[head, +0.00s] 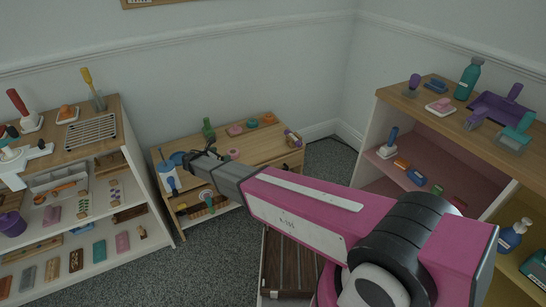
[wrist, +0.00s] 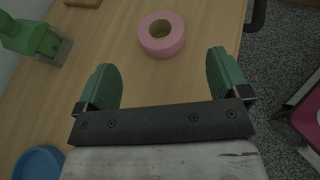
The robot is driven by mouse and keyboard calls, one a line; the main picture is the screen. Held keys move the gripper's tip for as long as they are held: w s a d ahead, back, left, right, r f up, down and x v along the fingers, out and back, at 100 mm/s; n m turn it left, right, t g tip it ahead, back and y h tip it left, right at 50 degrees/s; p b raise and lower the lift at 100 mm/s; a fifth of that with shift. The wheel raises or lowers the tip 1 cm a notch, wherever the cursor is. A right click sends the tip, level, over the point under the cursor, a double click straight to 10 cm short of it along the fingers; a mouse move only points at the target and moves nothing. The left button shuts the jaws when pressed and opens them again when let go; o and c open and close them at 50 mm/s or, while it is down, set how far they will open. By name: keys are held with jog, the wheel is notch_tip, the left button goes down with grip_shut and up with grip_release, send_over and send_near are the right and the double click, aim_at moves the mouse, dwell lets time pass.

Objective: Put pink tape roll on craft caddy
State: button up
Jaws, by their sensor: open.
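The pink tape roll (wrist: 161,34) lies flat on the wooden table top (wrist: 135,75) in the wrist view, its hole facing up. It lies ahead of my gripper, beyond the fingertips. My gripper (wrist: 164,72) has two green fingers spread wide with nothing between them. In the head view my gripper (head: 202,160) is over the left part of the low table, and a small pink shape (head: 235,154) just right of it appears to be the roll, partly hidden. I cannot tell for sure which thing is the craft caddy; a small multicoloured holder (head: 292,138) stands at the table's right end.
A green-handled tool (wrist: 35,40) and a blue round dish (wrist: 38,163) are left of the gripper in the wrist view. Several small items line the table's back edge. Cluttered shelves stand left (head: 135,150) and right (head: 365,140). Carpet (head: 220,245) is free in front.

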jog(key=s+d+r+m+g, duration=0.2)
jog(key=d+m+g, duration=0.3)
jog(key=d, duration=0.9)
jog(key=s+d+r+m+g, duration=0.2)
jog(key=d+m, duration=0.5)
jog(key=d, duration=0.7)
jog(key=s+d+r+m+g+y, duration=0.2)
jog(key=s+d+r+m+y, duration=0.1)
jog(key=s+d+m, duration=0.4)
jog(key=s+d+r+m+g+y, duration=0.1)
jog(key=s+d+r+m+y, duration=0.2)
jog(key=s+d+m, duration=0.5)
jog(key=shift+d+r+m+g+y, duration=0.4)
jog(key=shift+d+m+y, duration=0.5)
jog(key=shift+d, duration=2.35)
